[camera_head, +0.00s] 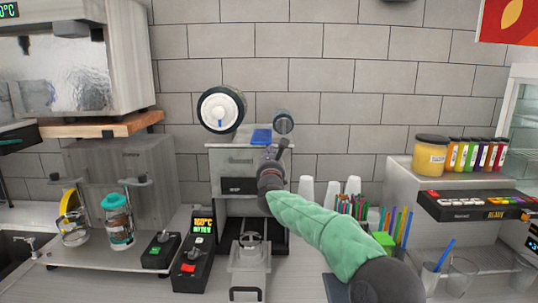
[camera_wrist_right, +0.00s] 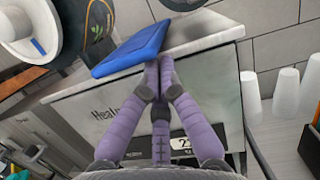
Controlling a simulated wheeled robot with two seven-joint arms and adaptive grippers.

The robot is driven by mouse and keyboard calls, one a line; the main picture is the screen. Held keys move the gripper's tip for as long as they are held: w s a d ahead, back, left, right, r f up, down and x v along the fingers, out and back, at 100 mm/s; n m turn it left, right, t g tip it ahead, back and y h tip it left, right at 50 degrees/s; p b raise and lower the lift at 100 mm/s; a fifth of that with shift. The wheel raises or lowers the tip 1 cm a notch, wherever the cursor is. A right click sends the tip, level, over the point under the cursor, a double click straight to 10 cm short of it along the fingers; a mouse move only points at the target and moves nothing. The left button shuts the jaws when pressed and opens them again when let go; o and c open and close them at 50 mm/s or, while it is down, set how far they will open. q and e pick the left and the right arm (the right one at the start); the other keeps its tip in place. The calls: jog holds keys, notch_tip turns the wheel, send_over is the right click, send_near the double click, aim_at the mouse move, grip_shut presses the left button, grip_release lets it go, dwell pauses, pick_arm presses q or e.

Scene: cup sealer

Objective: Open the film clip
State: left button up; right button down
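The cup sealer (camera_head: 225,165) stands against the tiled wall in the middle of the head view. A flat blue film clip (camera_head: 261,136) sits at its top; it shows large and tilted in the right wrist view (camera_wrist_right: 130,50). My right gripper (camera_head: 272,152) is in front of the sealer's upper front. In the right wrist view its purple fingers (camera_wrist_right: 160,66) come together just under the clip's right edge. They look closed, with nothing visible between them; whether they touch the clip I cannot tell. My left gripper is not in view.
A white film roll (camera_head: 213,110) is at the sealer's upper left, and a smaller roll (camera_head: 283,122) at the right. Upside-down white cups (camera_head: 306,188) and straws (camera_head: 357,205) stand right of the sealer. A control box (camera_head: 196,250) stands at its lower left.

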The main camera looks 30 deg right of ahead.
jog(key=shift+r+n, duration=0.1)
jog(key=shift+n, duration=0.2)
notch_tip(320, 180, up, 6)
jog(key=n+y+p, duration=0.3)
jog(key=n+p, duration=0.3)
jog(key=n, duration=0.7)
jog(key=shift+w+a+r+y, duration=0.15)
jog(key=shift+a+r+y, duration=0.1)
jog(key=shift+y, duration=0.15)
